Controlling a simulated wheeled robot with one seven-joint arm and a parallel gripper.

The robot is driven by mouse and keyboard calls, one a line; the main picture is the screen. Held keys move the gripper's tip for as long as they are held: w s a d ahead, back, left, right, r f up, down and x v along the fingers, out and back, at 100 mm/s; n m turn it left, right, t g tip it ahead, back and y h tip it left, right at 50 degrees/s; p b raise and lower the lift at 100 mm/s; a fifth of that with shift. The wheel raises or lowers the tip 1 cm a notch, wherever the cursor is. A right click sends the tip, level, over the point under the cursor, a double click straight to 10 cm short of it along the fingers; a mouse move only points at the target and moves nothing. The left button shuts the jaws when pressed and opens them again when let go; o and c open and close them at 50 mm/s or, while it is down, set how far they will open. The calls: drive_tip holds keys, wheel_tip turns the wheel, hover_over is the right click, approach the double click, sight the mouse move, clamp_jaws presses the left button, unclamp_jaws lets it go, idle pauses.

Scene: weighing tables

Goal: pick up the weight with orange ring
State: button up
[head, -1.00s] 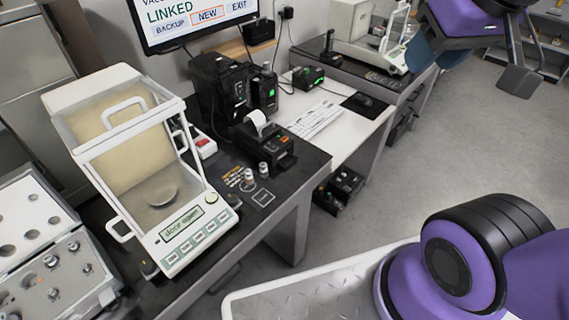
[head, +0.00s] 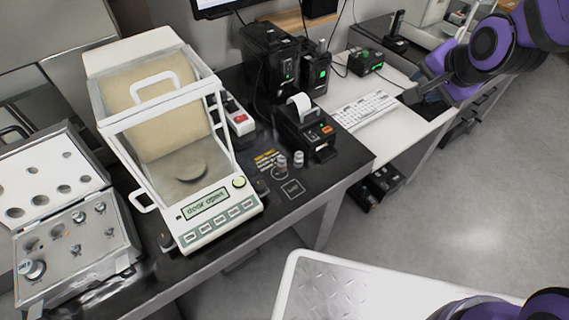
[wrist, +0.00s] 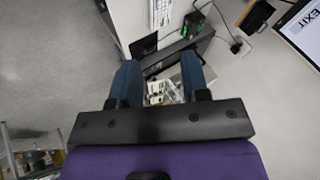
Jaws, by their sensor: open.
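Two small metal weights stand on the dark table in the head view, a left one (head: 281,161) and a right one (head: 298,159). They are beside printed squares and a circle. An orange ring on either is too small to make out. Several more weights sit in the open case (head: 128,262) at left, the largest (head: 33,269) near its front corner; a small orange mark shows among them. My gripper (wrist: 160,82) is open and empty in the wrist view, its blue fingers apart. It is raised right of the weights, over the white desk side.
A glass-doored balance (head: 205,222) reading "door open" stands between the case and the weights. A printer (head: 305,128) is just behind the weights. A keyboard (head: 365,109) lies on the white desk. A white-rimmed tray surface (head: 285,290) is in front.

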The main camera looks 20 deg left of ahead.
drive_tip(key=w+a+f+m+y, duration=0.2)
drive_tip(key=a+f, duration=0.4)
drive_tip(key=f, duration=0.1)
drive_tip(key=m+t+y, duration=0.3)
drive_tip(key=m+y, duration=0.2)
drive_tip(key=m, duration=1.2)
approach(281, 160)
drive_tip(key=shift+w+a, duration=0.1)
drive_tip(key=shift+w, duration=0.9)
drive_tip(key=shift+s+a+f+m, duration=0.2)
drive_tip(key=shift+s+f+m, duration=0.15)
drive_tip(key=shift+m, duration=0.45)
drive_tip(key=shift+h, duration=0.3)
drive_tip(key=x, duration=1)
drive_tip(key=shift+w+a+f, duration=0.1)
drive_tip(key=shift+a+f, duration=0.1)
drive_tip(key=shift+a, duration=0.15)
